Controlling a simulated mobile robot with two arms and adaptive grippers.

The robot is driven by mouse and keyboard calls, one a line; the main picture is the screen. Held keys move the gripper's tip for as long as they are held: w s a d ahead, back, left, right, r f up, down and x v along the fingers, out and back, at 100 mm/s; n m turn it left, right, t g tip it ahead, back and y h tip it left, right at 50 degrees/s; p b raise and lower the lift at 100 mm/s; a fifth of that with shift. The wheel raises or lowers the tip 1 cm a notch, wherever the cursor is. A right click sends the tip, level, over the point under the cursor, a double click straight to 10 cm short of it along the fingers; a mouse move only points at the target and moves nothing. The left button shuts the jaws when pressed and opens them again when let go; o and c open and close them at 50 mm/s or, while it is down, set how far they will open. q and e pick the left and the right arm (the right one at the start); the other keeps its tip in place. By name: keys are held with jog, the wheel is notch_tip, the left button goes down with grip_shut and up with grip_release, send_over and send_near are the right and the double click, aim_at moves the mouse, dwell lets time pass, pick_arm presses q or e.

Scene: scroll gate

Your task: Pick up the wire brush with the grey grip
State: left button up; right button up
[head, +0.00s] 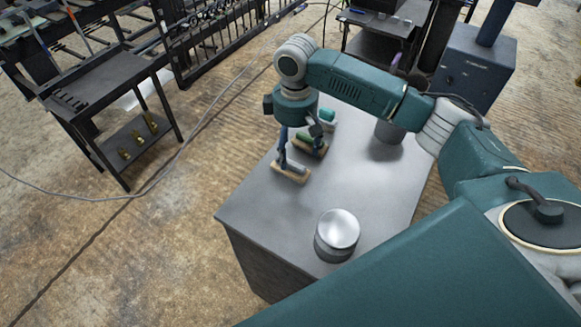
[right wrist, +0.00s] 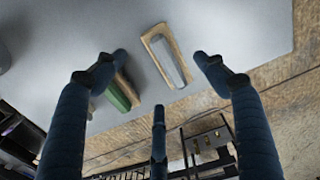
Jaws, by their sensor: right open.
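The wire brush with the grey grip (head: 291,171) lies on the grey table near its left edge. In the right wrist view this brush (right wrist: 167,55) shows its grey grip on a tan wooden block, between and beyond my fingertips. A second brush with a green grip (head: 308,146) lies just behind it; in the right wrist view this green brush (right wrist: 122,92) is partly hidden by a finger. My right gripper (head: 298,155) is open and empty, above the two brushes, with its fingers pointing down. It also shows in the right wrist view (right wrist: 160,62). My left gripper is not in view.
The grey table (head: 360,185) also bears a round metal tin (head: 338,230) at the front, a dark grey pot (head: 389,131) at the right and a small teal-topped item (head: 328,116) behind the brushes. The middle of the tabletop is clear.

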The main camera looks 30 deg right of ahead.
aim_at(292, 163)
jog(key=shift+s+a+f, duration=0.1)
jog(key=shift+f, duration=0.45)
jog(key=f+p, duration=0.1)
jog(key=f, duration=0.1)
jog(key=f+p, duration=0.1)
jog(key=f, duration=0.1)
jog(key=shift+w+a+f, duration=0.15)
jog(key=shift+w+f, duration=0.05)
jog(key=shift+f, duration=0.3)
jog(key=c, duration=1.3)
notch_tip(292, 163, up, 18)
jog(key=b, duration=0.3)
jog(key=shift+r, duration=0.25)
jog(key=shift+c, duration=0.3)
jog(key=shift+r, duration=0.8)
